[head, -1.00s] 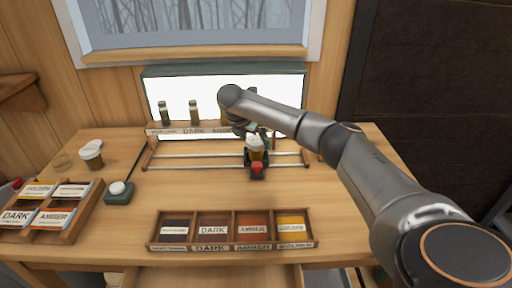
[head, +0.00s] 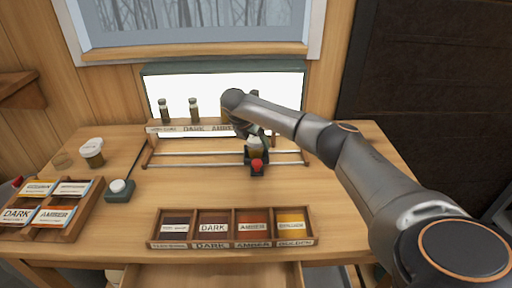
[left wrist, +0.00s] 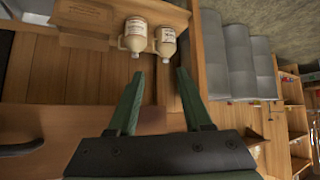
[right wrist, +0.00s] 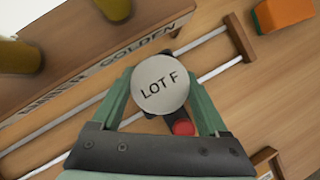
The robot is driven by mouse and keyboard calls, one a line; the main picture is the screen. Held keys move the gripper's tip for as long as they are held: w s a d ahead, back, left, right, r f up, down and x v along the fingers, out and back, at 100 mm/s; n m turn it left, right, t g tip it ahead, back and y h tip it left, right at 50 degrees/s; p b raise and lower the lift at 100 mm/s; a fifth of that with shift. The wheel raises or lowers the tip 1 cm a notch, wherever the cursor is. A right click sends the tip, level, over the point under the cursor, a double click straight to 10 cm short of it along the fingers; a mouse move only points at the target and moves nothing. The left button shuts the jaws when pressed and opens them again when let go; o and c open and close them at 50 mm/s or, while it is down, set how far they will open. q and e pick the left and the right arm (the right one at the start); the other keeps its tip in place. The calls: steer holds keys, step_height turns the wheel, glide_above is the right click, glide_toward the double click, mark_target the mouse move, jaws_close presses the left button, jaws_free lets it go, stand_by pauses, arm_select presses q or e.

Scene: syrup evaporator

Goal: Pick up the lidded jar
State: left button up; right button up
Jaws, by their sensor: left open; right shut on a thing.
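The lidded jar (head: 255,147) is amber-bodied with a pale lid. In the right wrist view its round lid (right wrist: 160,84) reads LOT F. My right gripper (head: 256,141) is shut on it, with one finger on each side in the right wrist view (right wrist: 160,100). The jar is over or beside a small black device with a red knob (head: 257,165), by the metal rails. I cannot tell whether the jar touches the device. My left gripper (left wrist: 160,75) is open and empty, away from the jar.
A lit backboard (head: 220,92) has a shelf with sample bottles (head: 194,110). A divided colour tray (head: 232,230) is at the front. A label tray (head: 50,208) and a white-topped jar (head: 93,152) stand left. In the left wrist view, two jugs (left wrist: 165,42) stand near a wooden ledge.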

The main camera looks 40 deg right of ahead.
steer(key=c, duration=0.4)
steer(key=shift+r, duration=0.1)
steer(key=shift+c, duration=0.2)
